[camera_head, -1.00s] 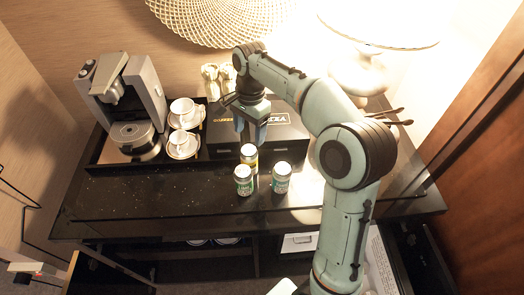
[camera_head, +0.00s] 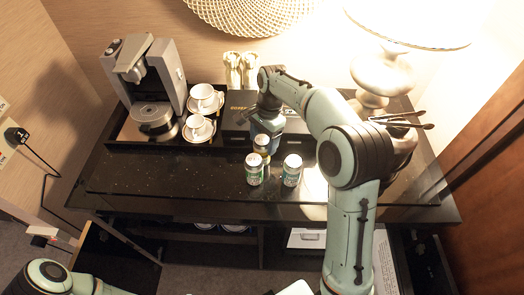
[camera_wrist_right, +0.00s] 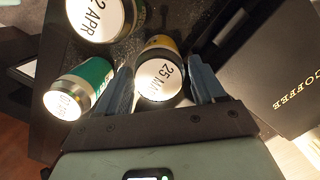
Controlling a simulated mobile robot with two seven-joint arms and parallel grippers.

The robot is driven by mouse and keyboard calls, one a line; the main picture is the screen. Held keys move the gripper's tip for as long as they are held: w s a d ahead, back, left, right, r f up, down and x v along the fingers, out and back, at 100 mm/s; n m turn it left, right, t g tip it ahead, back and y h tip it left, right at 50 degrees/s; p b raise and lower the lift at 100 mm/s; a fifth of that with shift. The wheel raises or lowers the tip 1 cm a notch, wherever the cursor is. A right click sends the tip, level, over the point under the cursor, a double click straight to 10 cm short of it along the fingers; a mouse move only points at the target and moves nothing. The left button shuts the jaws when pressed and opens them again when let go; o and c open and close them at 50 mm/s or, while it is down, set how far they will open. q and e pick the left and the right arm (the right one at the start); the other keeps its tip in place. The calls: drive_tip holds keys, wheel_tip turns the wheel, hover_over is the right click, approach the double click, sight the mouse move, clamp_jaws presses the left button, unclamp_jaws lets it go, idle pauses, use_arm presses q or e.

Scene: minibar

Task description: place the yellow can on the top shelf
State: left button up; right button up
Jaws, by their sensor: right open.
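The yellow can (camera_head: 261,144) stands upright on the black counter (camera_head: 165,178), behind two green-and-white cans. In the right wrist view the yellow can (camera_wrist_right: 160,78) shows its pale end and a yellow side. My right gripper (camera_head: 266,124) is low at the yellow can and partly hides it. In the wrist view its two blue fingers (camera_wrist_right: 160,72) are open, one on each side of the can. I cannot tell whether they touch it. Part of my left arm shows at the bottom left, its gripper out of view. Which surface is the top shelf is unclear.
Two green-and-white cans, left (camera_head: 254,169) and right (camera_head: 292,170), stand close in front. A black coffee box (camera_head: 238,118) is behind. A coffee machine (camera_head: 150,80) and cups (camera_head: 199,127) stand left, a lamp (camera_head: 383,75) right. The counter's front left is clear.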

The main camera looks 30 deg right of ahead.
drive_tip(key=f, duration=0.2)
drive_tip(key=a+f, duration=0.1)
drive_tip(key=f, duration=0.1)
drive_tip(key=shift+s, duration=0.15)
drive_tip(key=c, duration=1.1)
use_arm(q)
drive_tip(key=shift+s+f, duration=0.3)
use_arm(e)
drive_tip(key=shift+o, duration=0.2)
drive_tip(key=shift+d, duration=0.1)
drive_tip(key=shift+r, duration=0.1)
use_arm(q)
drive_tip(key=shift+w+r+p, duration=1)
drive_tip(key=shift+w+r, duration=0.55)
drive_tip(key=shift+w, duration=0.15)
use_arm(e)
wheel_tip(320, 180, up, 20)
